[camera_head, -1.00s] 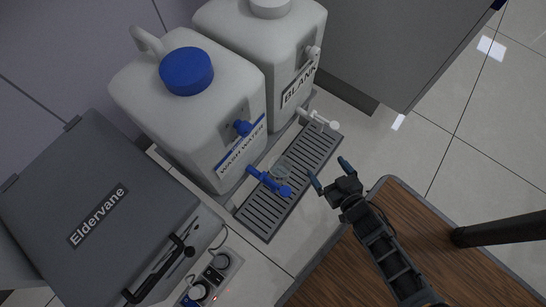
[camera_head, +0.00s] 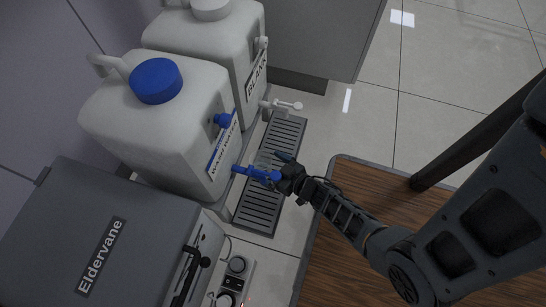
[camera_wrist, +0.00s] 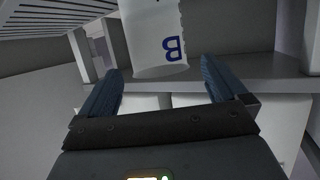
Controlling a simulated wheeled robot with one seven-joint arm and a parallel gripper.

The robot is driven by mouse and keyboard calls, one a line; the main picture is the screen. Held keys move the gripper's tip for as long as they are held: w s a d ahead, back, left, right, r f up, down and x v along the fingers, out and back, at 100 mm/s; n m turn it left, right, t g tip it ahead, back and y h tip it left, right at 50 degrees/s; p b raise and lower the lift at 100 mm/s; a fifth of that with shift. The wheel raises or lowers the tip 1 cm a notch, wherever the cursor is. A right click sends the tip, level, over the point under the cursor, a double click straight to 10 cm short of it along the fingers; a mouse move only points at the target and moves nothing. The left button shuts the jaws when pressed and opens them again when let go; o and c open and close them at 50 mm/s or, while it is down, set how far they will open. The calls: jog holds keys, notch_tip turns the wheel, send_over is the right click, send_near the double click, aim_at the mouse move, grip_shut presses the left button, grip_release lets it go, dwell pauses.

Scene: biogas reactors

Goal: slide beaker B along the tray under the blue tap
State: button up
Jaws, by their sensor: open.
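Beaker B (camera_wrist: 156,40) is clear with a blue letter B, which appears upside down in the wrist view. It stands just ahead of my fingertips, around the gap between them. In the head view it is faint, on the drip tray (camera_head: 286,135) beside the blue tap (camera_head: 256,174), partly hidden by my gripper. The blue tap reaches out over the tray from the WASH WATER container (camera_head: 150,125). My gripper (camera_head: 278,168) is open and low over the tray, close to the tap; its two blue fingers (camera_wrist: 165,88) are spread. I cannot tell whether either touches the beaker.
The BLANK container (camera_head: 205,45) and its white tap (camera_head: 284,105) stand farther back along the tray. A grey Eldervane box (camera_head: 100,240) and a socket strip (camera_head: 235,275) are at the lower left. A wooden tabletop (camera_head: 345,200) lies to the right.

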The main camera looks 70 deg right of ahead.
aim_at(254, 158)
jog(key=b+x, duration=0.2)
jog(key=x, duration=0.3)
jog(key=shift+f, duration=0.15)
jog(key=shift+b+x, duration=0.3)
jog(key=shift+x, duration=0.55)
jog(key=shift+c, duration=0.5)
